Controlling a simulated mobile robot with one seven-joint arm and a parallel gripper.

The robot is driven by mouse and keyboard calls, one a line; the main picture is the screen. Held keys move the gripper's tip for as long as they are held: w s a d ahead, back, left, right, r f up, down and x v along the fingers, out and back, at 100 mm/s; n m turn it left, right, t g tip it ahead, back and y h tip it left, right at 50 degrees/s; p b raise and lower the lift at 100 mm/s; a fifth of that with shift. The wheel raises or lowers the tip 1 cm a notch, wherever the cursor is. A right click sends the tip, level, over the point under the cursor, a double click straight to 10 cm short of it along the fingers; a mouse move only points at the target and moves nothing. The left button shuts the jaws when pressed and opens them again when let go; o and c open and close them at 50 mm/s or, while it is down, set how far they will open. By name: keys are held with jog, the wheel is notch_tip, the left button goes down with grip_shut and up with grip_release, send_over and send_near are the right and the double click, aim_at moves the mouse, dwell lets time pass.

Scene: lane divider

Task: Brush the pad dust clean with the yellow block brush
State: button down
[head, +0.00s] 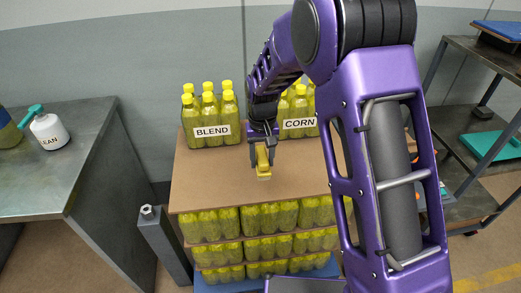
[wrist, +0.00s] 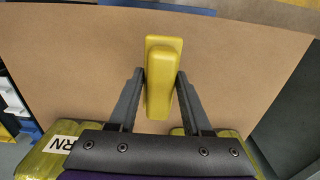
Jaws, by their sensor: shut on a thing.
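My gripper (head: 262,150) is shut on the yellow block brush (head: 263,170), which hangs below the fingers over the middle of the brown pad (head: 215,180). In the wrist view the brush (wrist: 161,100) sits between the two dark fingers of my gripper (wrist: 160,78), with the pad (wrist: 80,65) behind it. I cannot tell whether the brush touches the pad. No dust shows clearly on the visible part of the pad. My arm hides the pad's right side in the head view.
Bottles labelled BLEND (head: 210,115) and CORN (head: 300,105) stand at the pad's back. Several layers of oil bottles (head: 255,217) stack beneath it. A metal table (head: 70,150) with a white bottle (head: 49,132) is left; a shelf rack (head: 460,125) is right. A grey post (head: 165,240) stands front left.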

jog(key=shift+r+p, duration=0.55)
jog(key=shift+r, duration=0.55)
